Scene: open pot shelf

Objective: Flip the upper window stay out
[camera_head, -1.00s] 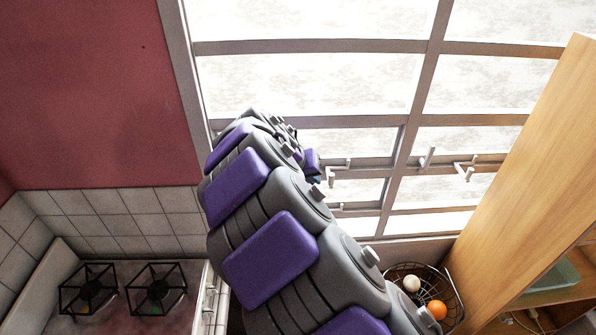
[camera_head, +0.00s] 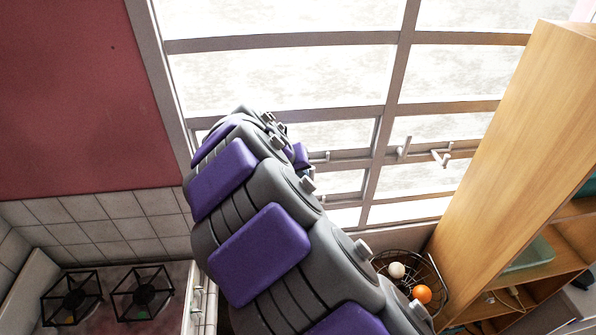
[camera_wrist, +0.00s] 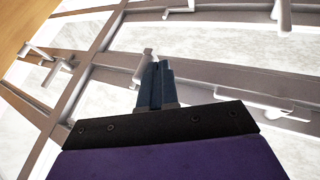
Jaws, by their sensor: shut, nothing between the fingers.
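My gripper (camera_wrist: 155,84) is shut and empty, with its dark blue fingers together. Its tips are right beside a short pale stay or handle (camera_wrist: 143,66) on the window rail; I cannot tell whether they touch. In the head view my gripper (camera_head: 302,156) is mostly hidden behind my arm, left of a small pale fitting (camera_head: 327,156) on the rail. Two more pale handles, one nearer the post (camera_head: 404,147) and one nearer the shelf (camera_head: 440,158), are right of the upright post. I cannot tell which fitting is the upper stay.
The multi-pane window (camera_head: 280,40) fills the back. A wooden shelf unit (camera_head: 500,130) stands at the right. A wire basket (camera_head: 436,273) holds a white ball and an orange ball (camera_head: 422,294). A gas hob (camera_head: 110,300) is at lower left.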

